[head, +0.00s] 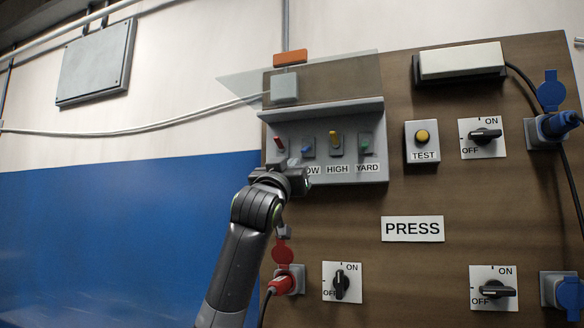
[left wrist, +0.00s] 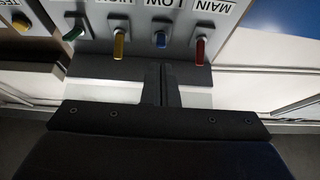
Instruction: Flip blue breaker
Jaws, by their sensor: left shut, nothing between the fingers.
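The blue breaker (head: 306,150) is a small lever in the grey breaker box (head: 375,106), between the red lever (head: 279,143) and the yellow lever (head: 334,138). In the left wrist view, which shows the labels upside down, the blue breaker (left wrist: 160,40) sits by the LOW label and looks shorter than the red and yellow levers. My left gripper (head: 296,176) is in front of the box's lower left, covering the MAIN label and part of LOW. Its shut, empty fingers (left wrist: 161,82) line up with the blue breaker, seemingly apart from it. My right gripper is out of view.
A green lever (head: 366,145) is at the box's right end. A clear raised cover (head: 330,75) is above the box. The TEST button (head: 422,136) and several rotary switches share the brown board. A red plug (head: 281,284) is below my gripper.

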